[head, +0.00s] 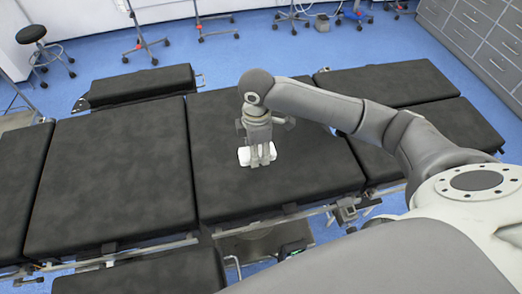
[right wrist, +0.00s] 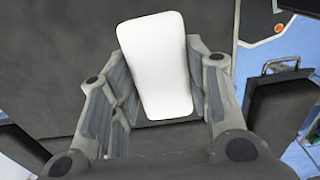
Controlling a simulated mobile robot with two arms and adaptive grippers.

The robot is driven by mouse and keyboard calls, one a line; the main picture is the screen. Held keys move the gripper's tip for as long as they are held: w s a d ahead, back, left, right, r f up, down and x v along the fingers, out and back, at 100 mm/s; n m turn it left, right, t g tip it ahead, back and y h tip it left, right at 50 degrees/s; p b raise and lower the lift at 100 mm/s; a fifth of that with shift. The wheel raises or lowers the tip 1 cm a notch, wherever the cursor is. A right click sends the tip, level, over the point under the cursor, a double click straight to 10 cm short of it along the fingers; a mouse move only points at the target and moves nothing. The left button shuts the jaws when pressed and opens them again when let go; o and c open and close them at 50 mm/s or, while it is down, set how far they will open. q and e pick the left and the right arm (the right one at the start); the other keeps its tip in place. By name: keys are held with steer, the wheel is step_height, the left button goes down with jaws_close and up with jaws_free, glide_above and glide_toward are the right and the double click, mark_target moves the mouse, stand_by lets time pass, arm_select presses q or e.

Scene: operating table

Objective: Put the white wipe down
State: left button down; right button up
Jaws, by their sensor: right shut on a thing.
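The white wipe (head: 244,156) is a small white block with rounded corners at the middle of the operating table (head: 120,170). My right gripper (head: 262,160) points down over it and is shut on it, with fingers on both sides. In the right wrist view the wipe (right wrist: 155,60) lies between the two fingers of the gripper (right wrist: 160,110), with the dark table pad behind it. The wipe is at or very near the pad; I cannot tell whether it touches. My left gripper is not in view.
The dark pads around the wipe are clear. A narrow side pad (head: 140,85) lies at the back left, and gaps and metal rails separate the table sections. A stool (head: 40,50) and wheeled stands are on the blue floor behind. Grey drawers (head: 480,35) stand at the right.

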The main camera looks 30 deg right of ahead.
steer(key=f, duration=0.1)
steer(key=w+d+f, duration=0.1)
steer(key=f, duration=0.1)
steer(key=w+d+f, duration=0.1)
steer(key=shift+w+d+f+p, duration=0.1)
steer(key=shift+w+f+p, duration=0.1)
steer(key=shift+p, duration=0.1)
steer(key=shift+w+d+f, duration=0.15)
steer(key=shift+f, duration=1.65)
steer(key=shift+f, duration=0.15)
steer(key=o, duration=0.8)
steer(key=shift+o, duration=0.2)
step_height(320, 180, up, 12)
steer(key=b, duration=0.1)
steer(key=shift+r, duration=0.2)
